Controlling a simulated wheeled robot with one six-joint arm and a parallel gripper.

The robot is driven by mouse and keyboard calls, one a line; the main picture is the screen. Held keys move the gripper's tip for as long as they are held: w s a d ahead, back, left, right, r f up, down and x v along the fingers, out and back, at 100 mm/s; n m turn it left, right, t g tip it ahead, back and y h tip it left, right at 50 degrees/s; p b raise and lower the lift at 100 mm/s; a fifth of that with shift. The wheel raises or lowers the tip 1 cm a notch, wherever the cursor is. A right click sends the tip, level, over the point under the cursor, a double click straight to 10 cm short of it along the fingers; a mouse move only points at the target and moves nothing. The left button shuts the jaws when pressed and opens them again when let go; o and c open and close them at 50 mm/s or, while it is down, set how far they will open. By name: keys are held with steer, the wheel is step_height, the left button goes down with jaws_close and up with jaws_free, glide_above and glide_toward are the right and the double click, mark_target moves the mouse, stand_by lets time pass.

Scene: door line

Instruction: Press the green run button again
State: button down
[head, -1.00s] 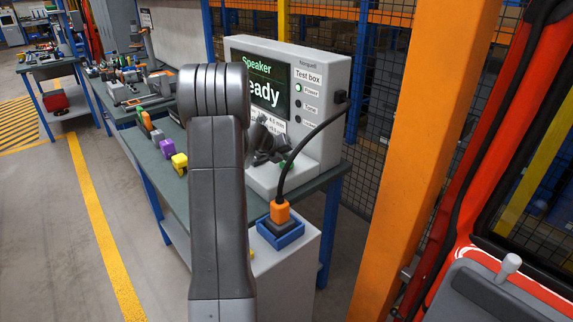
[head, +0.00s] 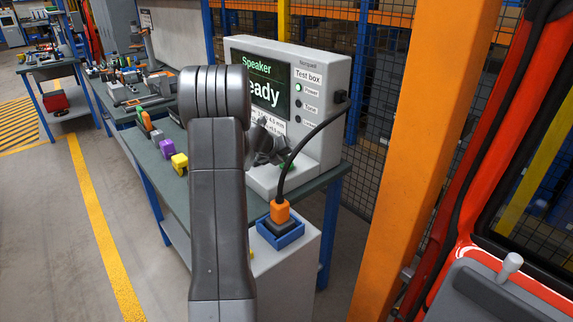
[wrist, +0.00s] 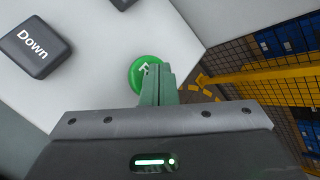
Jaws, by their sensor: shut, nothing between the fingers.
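The green run button (wrist: 144,68) is round and sits on a light panel in the wrist view, its lettering partly covered by my fingers. My gripper (wrist: 158,72) is shut and empty, its fingertips overlapping the button's right side in that view. Whether they touch it I cannot tell. In the head view, my gripper (head: 278,158) is low at the front of the grey test box (head: 315,135), partly behind my arm. A little green of the button (head: 289,166) shows there. The test box screen (head: 265,85) reads "Speaker" and, partly hidden, "eady"; the Power lamp is green.
A dark "Down" key (wrist: 35,47) lies left of the button. A black cable runs from the box's side to an orange plug (head: 280,212) in a blue holder (head: 281,235). Coloured blocks (head: 179,163) stand on the bench. An orange post (head: 425,150) rises at right.

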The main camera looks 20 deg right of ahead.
steer(key=shift+f, duration=0.25)
steer(key=shift+r, duration=0.1)
steer(key=shift+r+p, duration=0.9)
steer(key=shift+p, duration=0.05)
step_height(320, 180, up, 5)
steer(key=p, duration=0.5)
step_height(320, 180, up, 6)
steer(key=p, duration=0.6)
glide_above(285, 165)
step_height(285, 165, up, 2)
steer(key=shift+r+p, duration=0.25)
steer(key=shift+p, duration=0.6)
